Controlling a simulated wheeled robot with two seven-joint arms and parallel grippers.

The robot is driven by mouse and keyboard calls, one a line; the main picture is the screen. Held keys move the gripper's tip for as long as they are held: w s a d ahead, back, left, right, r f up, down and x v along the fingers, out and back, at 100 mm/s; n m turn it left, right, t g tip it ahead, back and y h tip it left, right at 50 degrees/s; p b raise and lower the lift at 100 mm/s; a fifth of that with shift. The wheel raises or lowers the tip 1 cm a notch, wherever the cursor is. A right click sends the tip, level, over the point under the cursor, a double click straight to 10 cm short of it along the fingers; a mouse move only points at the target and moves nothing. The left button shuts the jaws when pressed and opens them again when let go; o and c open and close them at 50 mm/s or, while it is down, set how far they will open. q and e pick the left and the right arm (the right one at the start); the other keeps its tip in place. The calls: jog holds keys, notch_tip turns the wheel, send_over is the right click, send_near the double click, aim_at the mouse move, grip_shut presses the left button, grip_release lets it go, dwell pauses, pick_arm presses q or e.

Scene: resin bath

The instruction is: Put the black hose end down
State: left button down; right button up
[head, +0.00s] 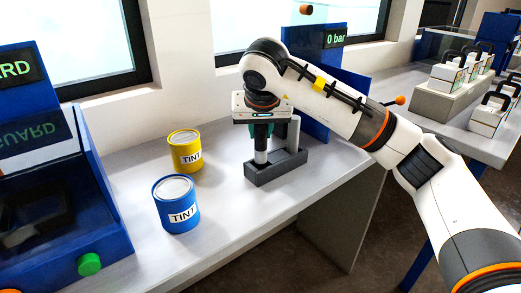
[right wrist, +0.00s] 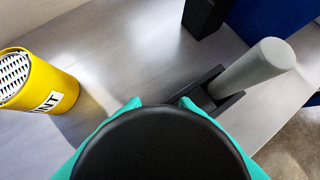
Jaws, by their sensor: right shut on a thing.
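My right gripper (head: 261,132) has its teal fingers shut on the black hose end (right wrist: 160,148), whose round black top fills the bottom of the right wrist view. In the head view, a pale grey length (head: 261,157) shows below the fingers, upright, at the left part of a dark grey holder (head: 277,172). I cannot tell whether it rests in the holder or hangs just above it. A grey cylinder (head: 293,135) stands in the holder's right part; it also shows in the right wrist view (right wrist: 258,65). My left gripper is out of view.
A yellow tint can (head: 185,157) and a blue tint can (head: 176,215) stand left of the holder on the grey bench (head: 235,215). A blue panel with a "0 bar" display (head: 335,38) stands behind. A blue machine (head: 100,190) fills the left. The front bench is clear.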

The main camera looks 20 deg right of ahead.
aim_at(261, 146)
notch_tip(261, 146, down, 4)
jog(key=shift+w+f, duration=0.1)
jog(key=shift+f, duration=0.1)
pick_arm(q)
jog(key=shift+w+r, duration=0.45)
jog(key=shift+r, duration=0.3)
jog(key=shift+b, duration=0.3)
pick_arm(e)
jog(key=shift+f, duration=0.1)
jog(key=o, duration=0.6)
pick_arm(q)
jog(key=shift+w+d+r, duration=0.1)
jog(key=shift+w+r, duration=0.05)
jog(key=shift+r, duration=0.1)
pick_arm(e)
jog(key=o, duration=0.4)
